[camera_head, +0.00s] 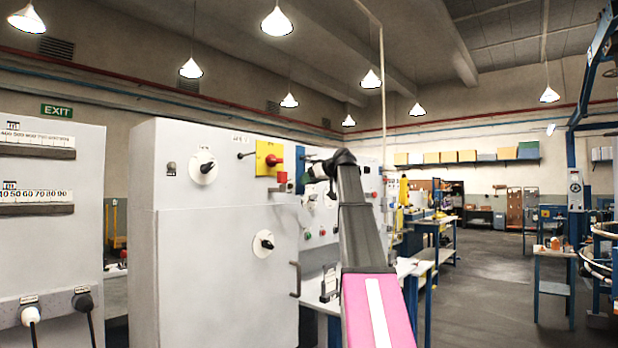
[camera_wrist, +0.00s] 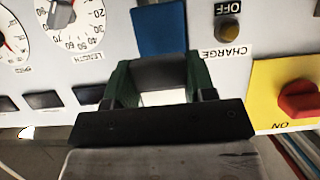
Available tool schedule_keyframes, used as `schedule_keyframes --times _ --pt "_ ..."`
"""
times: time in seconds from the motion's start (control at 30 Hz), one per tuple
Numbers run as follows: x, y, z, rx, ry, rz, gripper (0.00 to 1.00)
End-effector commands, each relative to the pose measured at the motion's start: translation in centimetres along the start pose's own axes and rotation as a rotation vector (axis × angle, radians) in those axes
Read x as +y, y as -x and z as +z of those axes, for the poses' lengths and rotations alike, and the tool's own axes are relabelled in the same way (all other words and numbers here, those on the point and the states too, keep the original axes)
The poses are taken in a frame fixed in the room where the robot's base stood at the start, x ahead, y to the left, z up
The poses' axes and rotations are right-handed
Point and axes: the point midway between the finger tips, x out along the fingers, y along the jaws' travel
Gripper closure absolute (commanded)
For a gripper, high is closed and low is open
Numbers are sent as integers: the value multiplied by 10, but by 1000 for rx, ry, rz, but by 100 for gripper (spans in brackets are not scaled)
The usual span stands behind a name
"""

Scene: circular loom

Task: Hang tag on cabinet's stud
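My gripper (camera_wrist: 155,80) is in front of the cabinet's control panel, with its two green fingers apart. In the head view the gripper (camera_head: 318,170) is partly hidden by my own arm. A blue rectangle (camera_wrist: 160,28) shows just beyond the fingertips, about as wide as the gap. I cannot tell whether it is the tag or a plate on the panel. Grey and white surfaces show between the fingers. The white cabinet (camera_head: 225,240) stands left of my arm. A short dark-tipped peg (camera_head: 246,155) sticks out near its top; I cannot tell whether it is the stud.
A yellow plate with a red knob (camera_wrist: 300,103) is close beside the gripper, near a CHARGE button (camera_wrist: 228,30) and a LENGTH dial (camera_wrist: 75,20). A black handle (camera_head: 295,279) projects from the cabinet. Blue-legged tables (camera_head: 430,228) stand behind; open floor (camera_head: 490,280) lies right.

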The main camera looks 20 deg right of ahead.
Motion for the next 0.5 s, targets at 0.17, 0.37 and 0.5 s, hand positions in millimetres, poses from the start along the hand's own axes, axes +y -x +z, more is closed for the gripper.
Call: schedule_keyframes --times 0.17,0.37,0.5 --pt "0 0 0 0 0 0 78" --pt "0 2 0 0 0 0 78" --pt "0 6 0 0 0 0 78"
